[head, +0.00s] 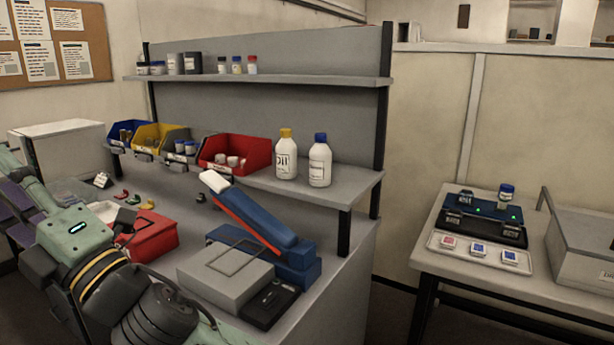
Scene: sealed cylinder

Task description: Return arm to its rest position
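My arm (75,240) shows at the lower left, with pale green links, dark joints and a yellow ring. It reaches in from the left edge and is folded in front of the bench. A dark ribbed round part (160,318) of it is at the bottom edge. I cannot make out any gripper fingers, so whether my gripper holds anything is hidden. A small jar with a blue cap (506,192) stands on a dark blue device (484,207) with green lights on the right table.
The grey bench (345,270) is close to my arm. On it are a red box (150,238), a blue tilted device (250,212) and a grey box (225,278). Bins and two white bottles (320,160) line its shelf. A floor gap separates it from the right table (432,218).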

